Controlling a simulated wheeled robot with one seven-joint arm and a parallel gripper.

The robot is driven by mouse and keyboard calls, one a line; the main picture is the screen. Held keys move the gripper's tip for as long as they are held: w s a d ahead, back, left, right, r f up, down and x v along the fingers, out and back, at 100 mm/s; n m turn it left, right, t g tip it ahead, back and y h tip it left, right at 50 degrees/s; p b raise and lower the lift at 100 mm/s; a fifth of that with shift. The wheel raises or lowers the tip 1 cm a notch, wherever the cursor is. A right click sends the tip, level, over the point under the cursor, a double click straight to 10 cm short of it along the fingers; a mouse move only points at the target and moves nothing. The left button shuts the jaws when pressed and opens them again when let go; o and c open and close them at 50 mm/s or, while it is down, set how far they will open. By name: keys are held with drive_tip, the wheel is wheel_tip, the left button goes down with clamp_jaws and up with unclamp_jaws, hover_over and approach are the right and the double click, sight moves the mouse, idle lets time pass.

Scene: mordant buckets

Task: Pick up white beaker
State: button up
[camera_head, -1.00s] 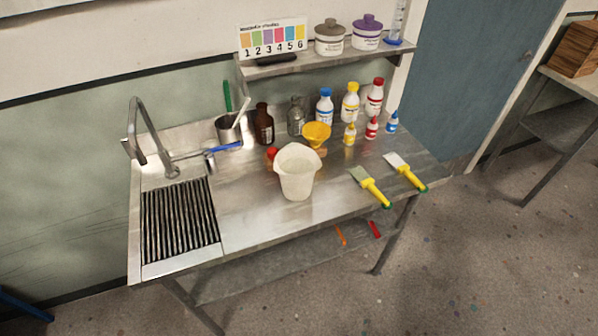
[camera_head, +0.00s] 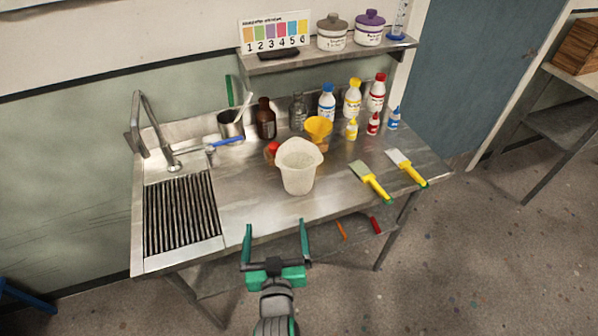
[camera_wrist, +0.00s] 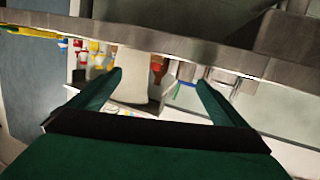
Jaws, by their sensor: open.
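The white beaker (camera_head: 298,170) stands upright on the steel bench near its front edge, with its open mouth facing up. My gripper (camera_head: 276,228) is green, open and empty, just in front of the bench edge and short of the beaker. In the wrist view, the beaker (camera_wrist: 132,75) shows between the two open fingers (camera_wrist: 158,82), beyond the bench edge, and nothing touches it. The view there appears upside down, and part of the beaker is cut off by the bench edge.
The steel bench (camera_head: 250,205) has a sink grate (camera_head: 182,217) at left. Two yellow-handled scrapers (camera_head: 375,184) lie right of the beaker. A yellow funnel (camera_head: 318,126), a red-capped item (camera_head: 273,149) and several bottles (camera_head: 352,98) stand behind it. The bench front left of the beaker is clear.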

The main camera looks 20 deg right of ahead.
sight(297, 174)
drive_tip(key=w+d+r, duration=0.1)
drive_tip(key=w+r+m+g+h, duration=0.1)
drive_tip(key=w, duration=0.1)
drive_tip(key=w+d+r+m+g+h, duration=0.1)
drive_tip(key=w, duration=0.1)
drive_tip(key=shift+d+r, duration=0.25)
drive_tip(key=shift+d, duration=0.1)
drive_tip(key=w+d, duration=0.2)
drive_tip(key=w, duration=0.1)
drive_tip(key=w+d+m+g, duration=0.1)
drive_tip(key=w+d, duration=0.2)
drive_tip(key=w+d+f+m+g+h, duration=0.1)
drive_tip(key=w+d, duration=0.1)
drive_tip(key=w, duration=0.1)
drive_tip(key=shift+w+d, duration=0.25)
drive_tip(key=shift+d, duration=0.05)
drive_tip(key=c, duration=1.3)
drive_tip(key=shift+r, duration=0.1)
drive_tip(key=c, duration=0.4)
drive_tip(key=shift+r, duration=0.15)
